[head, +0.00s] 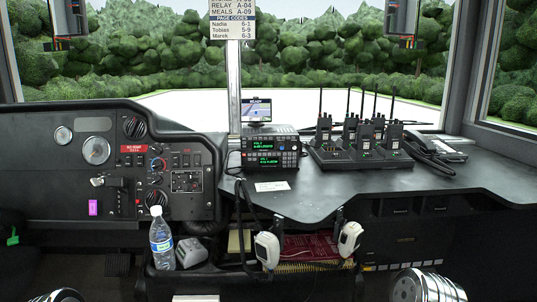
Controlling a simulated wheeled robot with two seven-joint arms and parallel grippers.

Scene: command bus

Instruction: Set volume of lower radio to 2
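Two black radios with green displays are stacked on the dark dashboard shelf, left of the picture's middle. The lower radio (268,161) sits directly under the upper radio (265,145). Its green display is lit, but the text is too small to read surely. Small buttons and knobs sit right of the displays, too small to tell apart. Neither gripper is in view. Only silver rounded parts, which look like my arms, show at the bottom left and bottom right edges, far from the radios.
A small screen (257,110) stands above the radios. Several handheld radios stand in a charger (360,158) to the right. Two white handsets (267,249) (349,238) hang below the shelf. A water bottle (161,238) stands at lower left. A white card (272,187) lies before the radios.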

